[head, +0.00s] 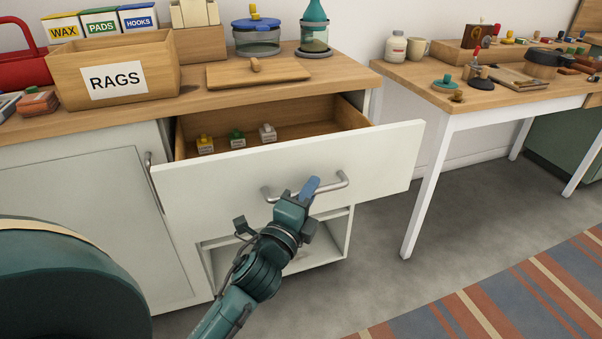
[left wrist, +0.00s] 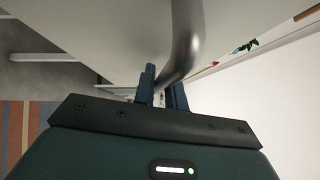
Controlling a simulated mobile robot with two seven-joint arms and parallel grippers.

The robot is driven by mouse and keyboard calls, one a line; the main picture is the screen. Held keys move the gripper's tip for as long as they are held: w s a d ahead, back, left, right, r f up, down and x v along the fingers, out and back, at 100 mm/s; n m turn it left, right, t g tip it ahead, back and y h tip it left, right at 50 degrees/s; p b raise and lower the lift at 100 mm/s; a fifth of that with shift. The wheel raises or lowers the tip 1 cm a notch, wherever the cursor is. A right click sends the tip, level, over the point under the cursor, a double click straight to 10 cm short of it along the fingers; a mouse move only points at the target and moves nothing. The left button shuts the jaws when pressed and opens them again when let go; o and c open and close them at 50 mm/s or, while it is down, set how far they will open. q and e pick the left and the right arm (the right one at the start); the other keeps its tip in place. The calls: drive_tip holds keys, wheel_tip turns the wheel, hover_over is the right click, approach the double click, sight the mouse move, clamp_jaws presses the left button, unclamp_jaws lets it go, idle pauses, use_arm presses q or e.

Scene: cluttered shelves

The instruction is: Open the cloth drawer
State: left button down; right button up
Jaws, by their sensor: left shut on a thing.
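The white drawer (head: 385,153) under the wooden counter is pulled out, and its wooden inside shows. Several small containers stand inside it, among them a yellow-topped one (head: 205,144), a green-topped one (head: 237,139) and a white one (head: 267,133). My left gripper (head: 308,189) is at the metal bar handle (head: 343,180) on the drawer front. In the left wrist view its blue fingers (left wrist: 162,88) are on either side of the handle (left wrist: 185,42), shut on it. No cloth shows in the visible part of the drawer. My right gripper is not in view.
A wooden box marked RAGS (head: 150,63) and a wooden lid-like board (head: 258,74) rest on the counter above. A white cabinet door (head: 85,220) is shut at the left. A table (head: 440,95) with tools stands at the right. Grey floor lies clear between them.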

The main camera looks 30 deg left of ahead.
use_arm(q)
drive_tip(key=shift+s+d, duration=0.8)
drive_tip(key=shift+d, duration=0.2)
drive_tip(key=c, duration=1.5)
unclamp_jaws()
drive_tip(key=shift+o, duration=0.2)
